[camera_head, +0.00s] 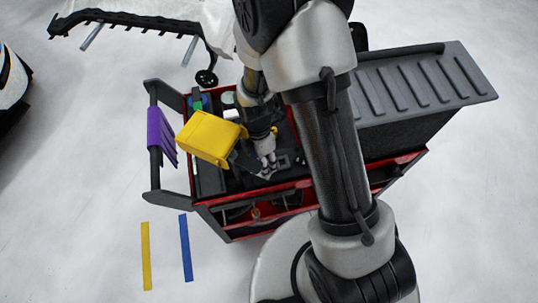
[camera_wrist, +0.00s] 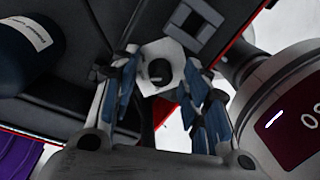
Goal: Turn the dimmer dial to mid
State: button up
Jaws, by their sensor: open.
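In the wrist view, a pale, roughly six-sided knob (camera_wrist: 160,62) with a dark mark on its face appears to be the dimmer dial. It lies between and slightly beyond the fingertips of my gripper (camera_wrist: 162,88). The fingers, with blue pads, are spread to either side of it; I cannot tell whether either touches it. In the head view, my gripper (camera_head: 266,158) points down into the tool cart (camera_head: 222,221), over a small grey plate (camera_head: 270,173). The dial itself cannot be made out there, and its setting is not readable.
A yellow box-like object (camera_head: 208,138) is close left of my gripper. A purple cloth (camera_head: 160,134) hangs on the cart's handle. The cart's ribbed dark lid (camera_head: 425,82) is at right. A dark labelled cylinder (camera_wrist: 25,45) and a rounded pale body with a display (camera_wrist: 285,105) flank the fingers.

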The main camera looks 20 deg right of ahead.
jog(key=m, duration=0.3)
jog(key=shift+d+m, duration=0.15)
jog(key=shift+m, duration=0.15)
jog(key=m, duration=0.3)
jog(key=shift+s+r+m+y+p, duration=0.1)
jog(key=shift+m+y+p, duration=0.2)
jog(key=shift+y+p, duration=0.1)
notch_tip(320, 180, up, 18)
jog(key=w+p, duration=0.2)
jog(key=p, duration=0.2)
jog(key=s+d+r+m+t+b, duration=0.2)
jog(key=s+r+m+b, duration=0.2)
jog(key=s+m, duration=0.2)
jog(key=s+d+r+m+t+b, duration=0.3)
jog(key=s+r+m+b, duration=0.1)
jog(key=s+r+m, duration=0.1)
jog(key=shift+s+r+m, duration=0.15)
jog(key=shift+s+m, duration=0.65)
jog(key=shift+s, duration=0.2)
